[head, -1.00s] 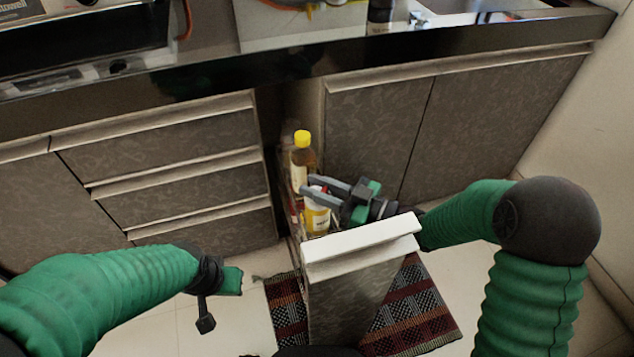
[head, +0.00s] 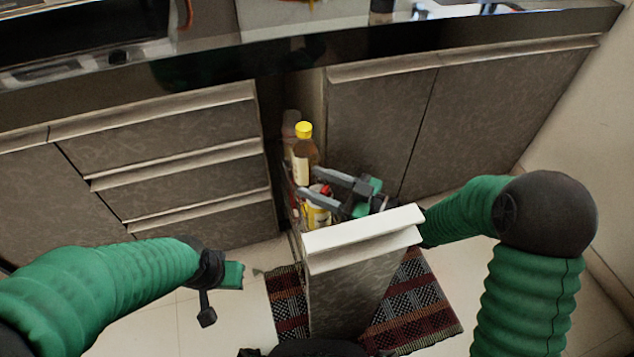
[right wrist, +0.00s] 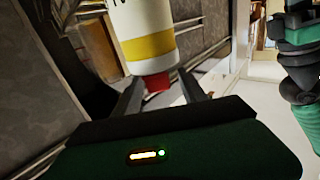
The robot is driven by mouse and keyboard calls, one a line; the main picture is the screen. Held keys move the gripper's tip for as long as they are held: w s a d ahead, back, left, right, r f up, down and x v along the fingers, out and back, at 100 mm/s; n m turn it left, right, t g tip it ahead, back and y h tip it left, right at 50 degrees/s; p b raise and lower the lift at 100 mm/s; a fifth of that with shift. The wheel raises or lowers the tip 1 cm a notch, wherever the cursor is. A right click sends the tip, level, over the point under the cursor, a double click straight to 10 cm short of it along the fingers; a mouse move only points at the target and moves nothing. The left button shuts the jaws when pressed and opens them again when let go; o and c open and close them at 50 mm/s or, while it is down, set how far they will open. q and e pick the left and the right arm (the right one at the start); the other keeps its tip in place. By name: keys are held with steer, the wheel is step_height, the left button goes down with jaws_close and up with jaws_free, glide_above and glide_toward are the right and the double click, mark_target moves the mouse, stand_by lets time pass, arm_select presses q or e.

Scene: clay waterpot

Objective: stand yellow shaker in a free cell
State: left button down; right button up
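The yellow shaker (head: 316,214) has a white body, a yellow band and a red cap. It is in the narrow pull-out rack (head: 296,218), behind the white-topped front. My right gripper (head: 308,183) reaches over the rack at the height of the cap, hiding part of it. In the right wrist view the shaker (right wrist: 148,35) shows with its red cap lowest in the picture, and the fingers of the right gripper (right wrist: 160,82) stand apart on both sides, with a gap at the right. My left gripper (head: 222,290) hangs empty over the floor; its opening is unclear.
A brown bottle with a yellow cap (head: 303,155) stands farther back in the rack. Another dark bottle (head: 290,125) is behind it. The rack's front panel (head: 362,238) has a raised white edge. Cabinets flank the rack; a striped mat (head: 415,305) lies below.

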steer(key=shift+d, duration=0.1)
stand_by(0.3)
steer(key=p+v, duration=0.7)
steer(key=v, duration=0.9)
steer(key=shift+s+d, duration=0.2)
steer(key=shift+d, duration=0.1)
steer(key=shift+f, duration=0.1)
